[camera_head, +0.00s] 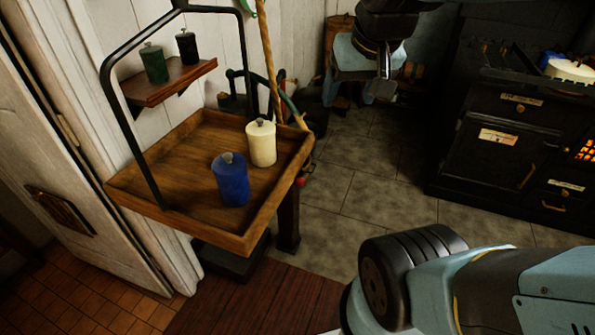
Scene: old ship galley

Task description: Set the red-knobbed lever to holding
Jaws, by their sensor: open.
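A small red knob (302,182) shows just below the right edge of a wooden tray (225,240). It looks like the end of the red-knobbed lever, but the rest of the lever is mostly hidden by the tray and its post. I cannot read its setting or see any marking for holding. My gripper (378,97) hangs at the top centre, pointing down and open. It appears empty and is apart from the knob, up and to its right in the picture.
The tray, under a black bar frame (128,125), carries a blue canister (231,182) and a cream canister (262,145). A wall shelf (165,85) holds green and black canisters. A rope (268,70) hangs behind. A dark stove (485,145) stands right. Tiled floor (370,185) lies clear between.

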